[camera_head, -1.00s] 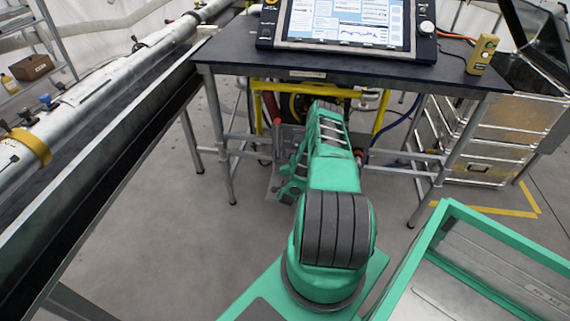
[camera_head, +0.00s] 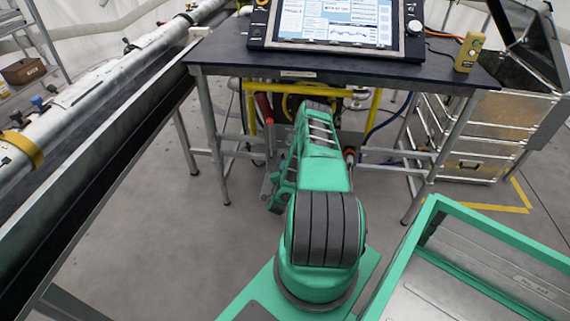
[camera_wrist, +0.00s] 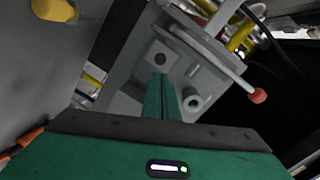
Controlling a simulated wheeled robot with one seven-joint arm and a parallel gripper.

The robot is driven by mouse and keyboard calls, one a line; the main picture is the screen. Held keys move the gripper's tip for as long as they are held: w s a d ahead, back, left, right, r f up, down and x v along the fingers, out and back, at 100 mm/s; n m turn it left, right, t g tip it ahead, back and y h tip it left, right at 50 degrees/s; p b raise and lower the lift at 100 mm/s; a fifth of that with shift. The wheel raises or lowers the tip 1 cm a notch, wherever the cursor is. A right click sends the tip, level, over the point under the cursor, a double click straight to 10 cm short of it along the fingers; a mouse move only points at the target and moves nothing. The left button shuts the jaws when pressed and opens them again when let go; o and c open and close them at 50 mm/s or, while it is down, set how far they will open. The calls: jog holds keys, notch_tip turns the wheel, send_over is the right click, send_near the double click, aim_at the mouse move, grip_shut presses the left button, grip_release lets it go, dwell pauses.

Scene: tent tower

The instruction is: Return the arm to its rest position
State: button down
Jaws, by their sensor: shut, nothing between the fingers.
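My green arm (camera_head: 320,168) with dark grey joint bands reaches forward from its base toward the space under the front table. In the wrist view my gripper (camera_wrist: 165,92) shows two green fingers close together, shut and empty. Its dark and green housing fills the bottom of that view. Behind the fingers is a grey block with round holes (camera_wrist: 158,62); whether they touch it I cannot tell. In the head view the gripper itself is hidden behind the arm.
A dark table (camera_head: 222,52) with a tablet console (camera_head: 335,22) and a yellow handheld device (camera_head: 468,52) stands ahead. A long pipe bench (camera_head: 95,95) runs along the left. A green-framed tray (camera_head: 425,218) is at lower right. Metal cases (camera_head: 482,130) stand at right.

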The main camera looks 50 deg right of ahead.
jog(key=shift+v, duration=2.25)
jog(key=shift+d, duration=0.1)
jog(key=w+a+r+n+t+y, duration=0.2)
jog(key=w+r+n+y, duration=0.5)
jog(key=w+r, duration=0.65)
jog(key=s+a+r+n+g+y, duration=0.15)
jog(key=a+r+n, duration=0.25)
jog(key=r, duration=0.4)
jog(key=s+a+r+n+g+y, duration=0.1)
jog(key=a+r+n+g, duration=0.15)
jog(key=r, duration=0.65)
jog(key=s+a+r+n+g+y, duration=0.1)
jog(key=s+a+r+g, duration=0.1)
jog(key=s+a+r, duration=0.4)
jog(key=s+a+r+n+g+y, duration=0.15)
jog(key=s+a+r, duration=0.25)
jog(key=s+r, duration=0.4)
jog(key=s+a+r+g, duration=0.1)
jog(key=s+a, duration=0.3)
jog(key=s, duration=0.4)
jog(key=s+a+r+n+g+y, duration=0.1)
jog(key=s+a+r, duration=0.2)
jog(key=s+a, duration=0.2)
jog(key=s+a+r+n+g+y, duration=0.1)
jog(key=s+a, duration=0.3)
jog(key=s, duration=0.8)
jog(key=shift+a+r+g, duration=0.2)
jog(key=shift+r+g, duration=0.15)
jog(key=shift+r, duration=0.15)
